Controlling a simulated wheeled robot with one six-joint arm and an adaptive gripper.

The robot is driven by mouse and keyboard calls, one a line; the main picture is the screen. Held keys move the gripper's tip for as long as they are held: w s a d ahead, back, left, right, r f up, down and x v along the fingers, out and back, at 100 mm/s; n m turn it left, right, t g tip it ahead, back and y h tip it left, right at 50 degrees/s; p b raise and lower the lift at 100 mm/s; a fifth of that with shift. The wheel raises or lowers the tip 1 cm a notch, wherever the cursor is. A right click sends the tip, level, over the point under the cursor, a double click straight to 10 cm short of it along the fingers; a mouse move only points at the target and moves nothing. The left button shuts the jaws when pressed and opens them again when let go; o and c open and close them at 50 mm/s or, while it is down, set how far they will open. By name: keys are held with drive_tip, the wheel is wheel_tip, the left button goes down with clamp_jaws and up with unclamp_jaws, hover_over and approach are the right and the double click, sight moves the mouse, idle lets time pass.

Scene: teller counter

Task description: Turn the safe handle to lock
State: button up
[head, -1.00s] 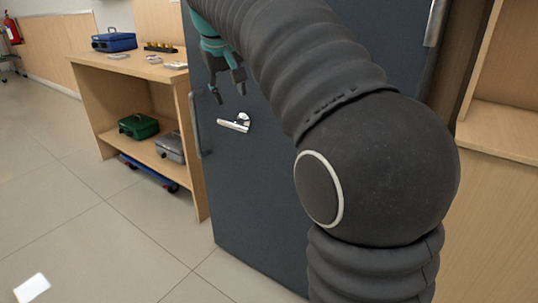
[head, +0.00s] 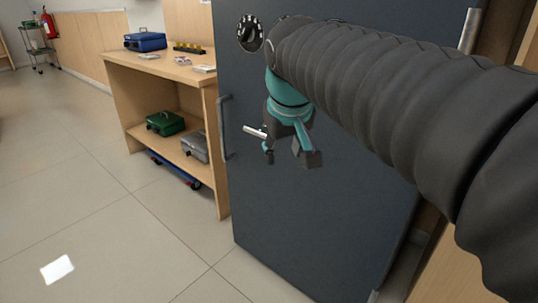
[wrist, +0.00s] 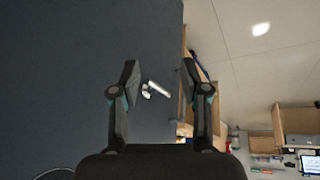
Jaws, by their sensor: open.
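The safe (head: 300,215) is a tall dark blue-grey box with its door facing me. Its silver lever handle (head: 255,132) sticks out to the left on the door, partly hidden behind my gripper. My gripper (head: 290,160) is teal and black, open and empty, in front of the door at the lever with its fingers pointing down. In the wrist view the lever (wrist: 156,89) shows between the two open fingers (wrist: 160,85), beyond their tips, and lies slantwise. I see no contact between fingers and lever.
A round black dial (head: 250,33) sits higher on the door, and a vertical grey pull bar (head: 222,128) is at its left edge. A wooden shelf counter (head: 160,70) with blue, green and grey cases stands left. Floor at front left is clear.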

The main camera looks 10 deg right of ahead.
drive_tip(key=s+f, duration=0.2)
drive_tip(key=s, duration=0.1)
drive_tip(key=s+f+p, duration=0.1)
drive_tip(key=s, duration=0.1)
drive_tip(key=shift+d, duration=0.1)
drive_tip(key=shift+w, duration=0.1)
drive_tip(key=s+f+m+y, duration=0.1)
drive_tip(key=s+f, duration=0.9)
drive_tip(key=shift+f, duration=0.2)
idle(1.7)
